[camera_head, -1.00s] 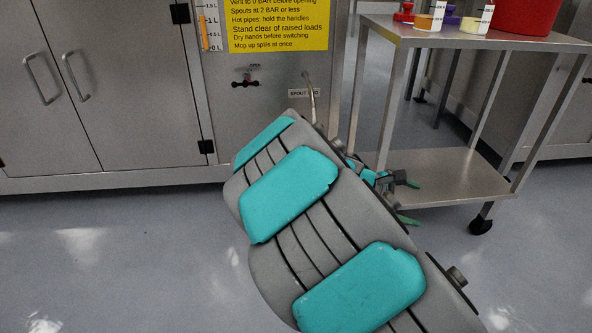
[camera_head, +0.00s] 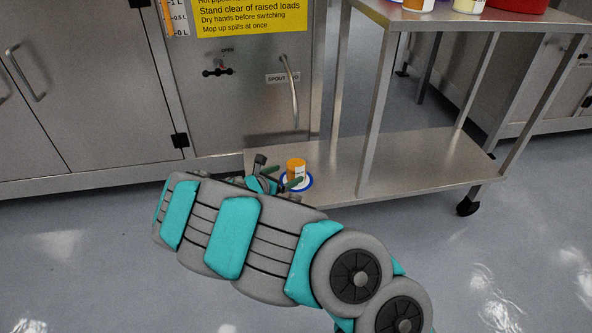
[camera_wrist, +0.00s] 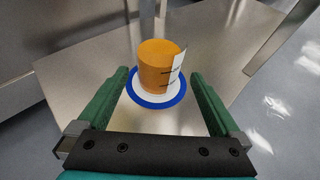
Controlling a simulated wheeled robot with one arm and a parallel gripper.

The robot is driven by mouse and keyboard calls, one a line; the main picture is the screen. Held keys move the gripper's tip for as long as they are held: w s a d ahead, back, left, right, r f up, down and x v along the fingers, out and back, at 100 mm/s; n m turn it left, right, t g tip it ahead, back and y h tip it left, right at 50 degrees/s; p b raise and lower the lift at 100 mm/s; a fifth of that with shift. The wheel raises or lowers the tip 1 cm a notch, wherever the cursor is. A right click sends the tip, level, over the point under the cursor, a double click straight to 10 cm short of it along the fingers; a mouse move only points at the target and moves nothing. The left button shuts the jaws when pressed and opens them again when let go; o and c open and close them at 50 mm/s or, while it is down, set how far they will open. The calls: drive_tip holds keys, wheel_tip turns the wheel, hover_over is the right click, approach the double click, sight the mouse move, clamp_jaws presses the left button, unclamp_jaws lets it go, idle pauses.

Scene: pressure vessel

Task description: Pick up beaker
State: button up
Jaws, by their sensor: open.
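The beaker (camera_head: 296,168) holds orange liquid and has a white label with dark marks. It stands upright on a white disc with a blue rim (camera_head: 304,186), on the lower shelf of the steel cart. In the wrist view the beaker (camera_wrist: 158,66) is just ahead of my gripper (camera_wrist: 160,88), roughly centred between the two green fingers. The fingers are open, with the near part of the blue-rimmed disc (camera_wrist: 157,101) between them. I see no contact with the beaker. In the head view my gripper (camera_head: 290,184) is beside the beaker, partly hidden by my arm.
The cart's lower shelf (camera_head: 400,178) is bare to the right. A cart leg (camera_head: 375,110) rises close to the beaker's right. More containers (camera_head: 418,4) stand on the upper shelf.

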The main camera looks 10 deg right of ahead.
sight(290, 174)
drive_tip(key=x, duration=0.2)
drive_tip(key=b+x, duration=0.1)
drive_tip(key=x, duration=0.3)
drive_tip(key=shift+w+f, duration=0.15)
drive_tip(key=shift+f, duration=0.25)
drive_tip(key=shift+w+d, duration=0.25)
drive_tip(key=shift+w, duration=0.05)
drive_tip(key=c, duration=1.2)
